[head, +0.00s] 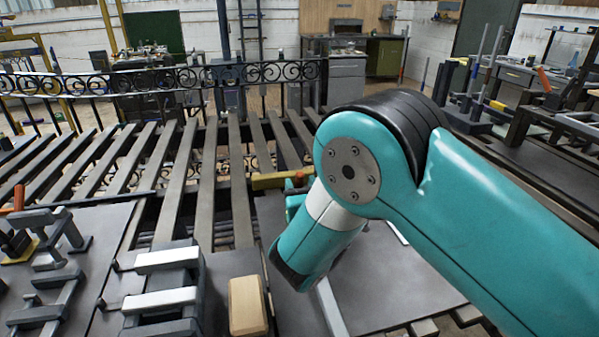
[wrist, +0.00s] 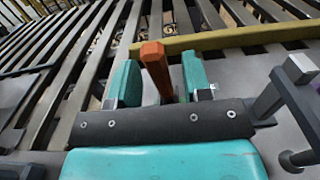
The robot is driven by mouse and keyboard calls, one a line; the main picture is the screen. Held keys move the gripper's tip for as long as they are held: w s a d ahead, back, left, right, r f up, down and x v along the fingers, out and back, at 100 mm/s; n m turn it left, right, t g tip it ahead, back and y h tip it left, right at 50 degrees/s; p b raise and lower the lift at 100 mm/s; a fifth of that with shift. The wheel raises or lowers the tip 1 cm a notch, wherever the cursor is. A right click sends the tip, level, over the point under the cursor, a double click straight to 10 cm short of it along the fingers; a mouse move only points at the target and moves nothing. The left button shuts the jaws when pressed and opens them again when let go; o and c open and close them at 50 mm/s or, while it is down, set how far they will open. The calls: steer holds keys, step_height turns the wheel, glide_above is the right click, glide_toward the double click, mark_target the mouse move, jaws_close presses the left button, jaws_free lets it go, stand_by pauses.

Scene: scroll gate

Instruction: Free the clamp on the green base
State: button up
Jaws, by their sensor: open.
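My gripper (wrist: 160,78) is open in the wrist view, with one teal finger on each side of an upright orange handle (wrist: 155,62). A gap shows on both sides of the handle. The lower part of the handle is hidden behind my gripper's dark crossbar, and I cannot see what base it belongs to. In the head view my arm hides most of this spot, and only a bit of my gripper (head: 297,188) shows. Another clamp (head: 62,232) with an orange handle (head: 18,196) stands on a yellow base at the far left. No green base is clearly visible.
A yellow bar (wrist: 230,38) runs just beyond the fingers. A dark metal frame (wrist: 288,92) stands close on the right in the wrist view. In the head view a wooden block (head: 247,306) and pale bars in a rack (head: 168,260) lie left of my arm. Slats (head: 180,175) stretch behind.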

steer(key=shift+w+a, duration=0.2)
steer(key=shift+w, duration=0.5)
jaws_close()
steer(key=shift+p, duration=0.35)
